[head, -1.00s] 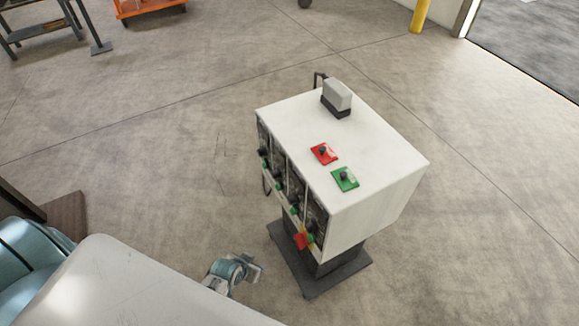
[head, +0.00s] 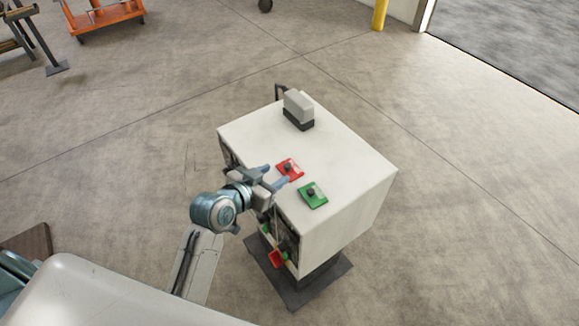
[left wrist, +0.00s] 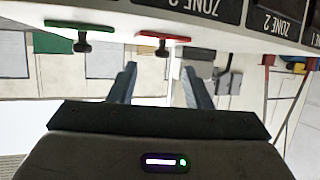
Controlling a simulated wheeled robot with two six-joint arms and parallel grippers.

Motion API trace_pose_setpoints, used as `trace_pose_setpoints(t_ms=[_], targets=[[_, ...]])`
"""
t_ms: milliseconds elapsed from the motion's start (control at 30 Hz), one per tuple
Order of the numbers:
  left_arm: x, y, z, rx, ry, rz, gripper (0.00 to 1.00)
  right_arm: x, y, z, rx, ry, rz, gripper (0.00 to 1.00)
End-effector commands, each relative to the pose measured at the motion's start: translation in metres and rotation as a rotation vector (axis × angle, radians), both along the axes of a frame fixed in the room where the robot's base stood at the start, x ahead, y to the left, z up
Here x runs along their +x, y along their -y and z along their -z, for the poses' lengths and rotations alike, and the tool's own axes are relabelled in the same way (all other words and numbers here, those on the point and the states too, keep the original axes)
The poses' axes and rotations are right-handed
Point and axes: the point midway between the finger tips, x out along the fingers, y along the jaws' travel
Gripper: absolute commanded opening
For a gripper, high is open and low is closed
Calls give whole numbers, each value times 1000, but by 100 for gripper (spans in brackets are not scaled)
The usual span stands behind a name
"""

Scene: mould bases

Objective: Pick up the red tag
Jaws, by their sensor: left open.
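The red tag (head: 290,169) is a flat red plate with a black knob, lying on top of the white cabinet (head: 345,170). My left gripper (head: 275,176) is open at the cabinet top's near left edge, its fingers pointing at the red tag. The left wrist view looks upside down; there the red tag (left wrist: 150,35) and its knob appear ahead, between the two spread fingers (left wrist: 160,75). Nothing is held between them. I cannot tell whether a fingertip touches the tag. My right gripper is not in view.
A green tag (head: 313,196) with a black knob lies close beside the red one. A grey block with a dark base (head: 298,107) stands at the back of the top. A red piece (head: 277,259) shows low on the cabinet's front. Open floor surrounds the cabinet.

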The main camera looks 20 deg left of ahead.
Motion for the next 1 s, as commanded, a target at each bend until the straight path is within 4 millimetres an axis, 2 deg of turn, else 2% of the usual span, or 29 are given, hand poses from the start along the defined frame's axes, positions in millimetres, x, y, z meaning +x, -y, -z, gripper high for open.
trace_pose_setpoints(t_ms=[167,500,833,1000], targets=[[11,4,4,0,-1,0,44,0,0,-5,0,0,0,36],[48,15,21,0,-2,-1,44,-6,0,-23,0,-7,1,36],[53,17,25,1,-1,-1,44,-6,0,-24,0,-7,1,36],[53,17,25,2,0,-1,11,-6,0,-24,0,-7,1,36]])
